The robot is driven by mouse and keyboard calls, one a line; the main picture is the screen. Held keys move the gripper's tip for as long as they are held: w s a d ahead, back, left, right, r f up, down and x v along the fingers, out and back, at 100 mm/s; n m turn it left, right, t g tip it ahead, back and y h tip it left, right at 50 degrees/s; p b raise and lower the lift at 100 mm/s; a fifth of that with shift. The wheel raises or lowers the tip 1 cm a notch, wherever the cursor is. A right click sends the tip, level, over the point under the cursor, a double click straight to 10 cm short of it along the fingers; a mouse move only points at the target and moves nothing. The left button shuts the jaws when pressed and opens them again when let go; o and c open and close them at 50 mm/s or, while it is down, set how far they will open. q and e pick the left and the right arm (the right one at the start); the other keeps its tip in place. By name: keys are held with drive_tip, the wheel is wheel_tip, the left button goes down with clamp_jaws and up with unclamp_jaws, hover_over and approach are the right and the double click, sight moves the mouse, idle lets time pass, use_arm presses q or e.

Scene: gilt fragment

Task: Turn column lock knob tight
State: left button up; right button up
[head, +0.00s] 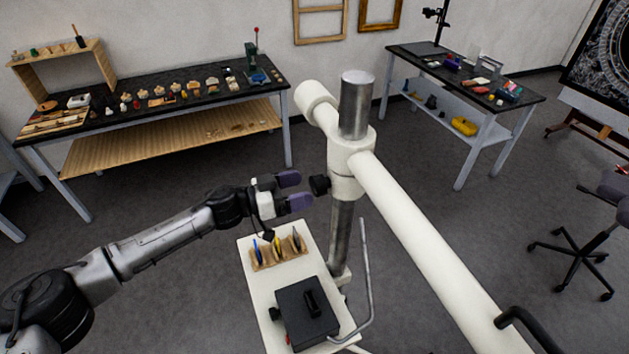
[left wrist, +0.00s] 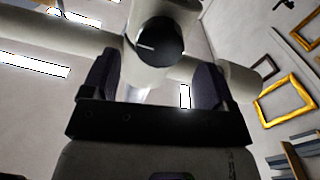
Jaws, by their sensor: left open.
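The column lock knob (head: 320,185) is a black knob on the left side of the white collar (head: 350,160) around a metal column (head: 345,235). My left gripper (head: 294,190) is open just left of the knob, its two purple-padded fingers pointing at it. In the left wrist view the knob (left wrist: 160,44) is a black disc with a short white line on its face. It shows ahead of and between the open fingers (left wrist: 155,82), and I see no finger touching it. My right gripper is in neither view.
A white boom (head: 425,235) runs from the collar to the lower right. Below the gripper a white tray (head: 257,298) carries a black box (head: 306,312) and a wooden tool rack (head: 279,255). Two workbenches with small items stand behind. Open floor lies between them.

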sight(312, 185)
use_arm(q)
drive_tip(key=shift+x, duration=2.2)
drive_tip(key=c, duration=0.9)
